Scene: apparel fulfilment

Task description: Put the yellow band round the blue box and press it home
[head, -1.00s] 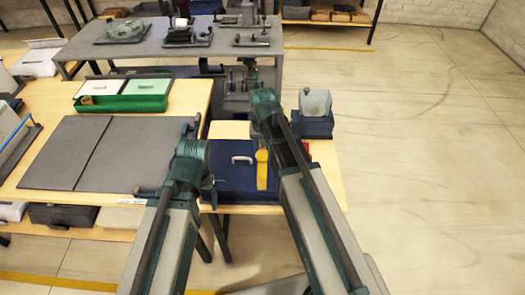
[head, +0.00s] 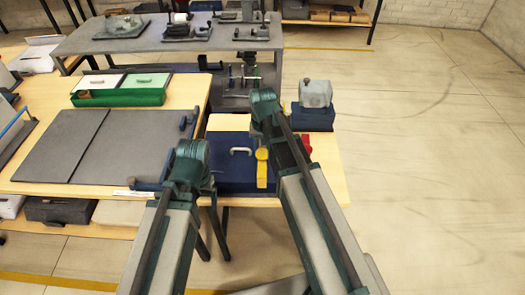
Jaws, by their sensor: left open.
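The blue box (head: 232,176) with a pale handle (head: 241,151) sits near the front edge of the wooden table, between my two arms. A yellow piece (head: 262,173), which looks like the band, stands upright at the right part of the box, beside my right arm. The arm partly hides that side, so I cannot tell whether the piece goes round the box. My left gripper (head: 209,188) is open at the left side of the box, small and mostly behind its own wrist. My right gripper is hidden behind its arm.
A grey folding board (head: 95,145) and a green tray (head: 118,97) lie to the left. A dark blue block with a grey top (head: 315,95) and a red piece (head: 306,142) are to the right. A grey bench (head: 170,42) with tools stands behind. Open floor lies right.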

